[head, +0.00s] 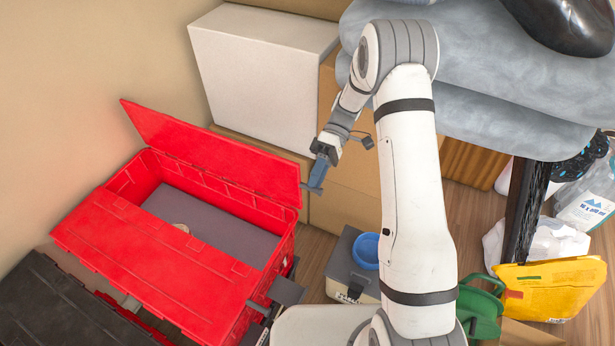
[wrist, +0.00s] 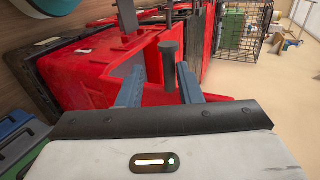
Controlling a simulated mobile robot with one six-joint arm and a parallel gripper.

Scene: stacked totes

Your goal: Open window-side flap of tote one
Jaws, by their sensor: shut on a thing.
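A red tote (head: 284,250) stands at the left in the head view, its top partly open. Its far flap (head: 210,150) stands up, tilted, along the wall side. Its near flap (head: 150,255) lies across the front of the top. No window shows in the head view, so I cannot tell which flap is window-side. My gripper (head: 314,186) is at the right end of the raised flap, shut on its edge. In the wrist view the gripper's fingers (wrist: 158,88) stand apart with red flap between them; the exact contact is hard to see.
Inside the tote lie a grey panel (head: 215,235) and a small round tan thing. A black tote (head: 50,310) is at the lower left. A white box (head: 255,65) and cardboard boxes stand behind. A grey box with a blue bowl (head: 366,250) is right of the tote.

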